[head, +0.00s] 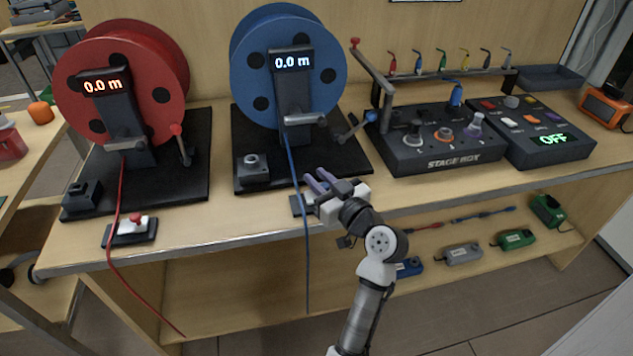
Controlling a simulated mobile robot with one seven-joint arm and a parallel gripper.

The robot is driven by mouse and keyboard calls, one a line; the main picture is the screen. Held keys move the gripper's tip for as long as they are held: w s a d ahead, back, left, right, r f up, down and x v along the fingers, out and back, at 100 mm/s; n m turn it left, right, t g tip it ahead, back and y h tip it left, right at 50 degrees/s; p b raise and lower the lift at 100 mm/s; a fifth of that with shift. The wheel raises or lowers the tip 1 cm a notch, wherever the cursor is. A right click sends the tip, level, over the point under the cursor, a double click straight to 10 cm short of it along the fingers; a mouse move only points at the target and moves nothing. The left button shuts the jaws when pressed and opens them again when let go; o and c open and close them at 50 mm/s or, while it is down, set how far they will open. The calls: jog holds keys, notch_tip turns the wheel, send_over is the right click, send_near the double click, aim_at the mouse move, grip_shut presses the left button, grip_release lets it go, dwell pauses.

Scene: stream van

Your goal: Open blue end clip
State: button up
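The blue end clip's dark base plate (298,207) lies at the front edge of the bench, below the blue reel. My gripper and wrist cover most of it, so I cannot tell whether the clip is open or shut. The blue cable (296,180) runs down from the reel, passes beside the plate and hangs over the bench edge. My gripper (314,175) is just above and right of the plate, pointing up-left in the picture. Its two fingers look slightly apart, with nothing visible between them. I cannot tell whether it touches the clip.
The blue reel (270,40) reads 0.0 m and has a crank and lever. The red reel (148,60), also at 0.0 m, and the red clip (131,228) are left. The stage box (455,161) stands right. A lower shelf (220,290) holds several small devices.

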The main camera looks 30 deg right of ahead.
jog(key=o, duration=0.5)
jog(key=shift+c, duration=0.2)
jog(key=s+d+b, duration=0.2)
jog(key=s+b, duration=0.1)
jog(key=s, duration=1)
jog(key=shift+s, duration=0.3)
jog(key=shift+w, duration=0.1)
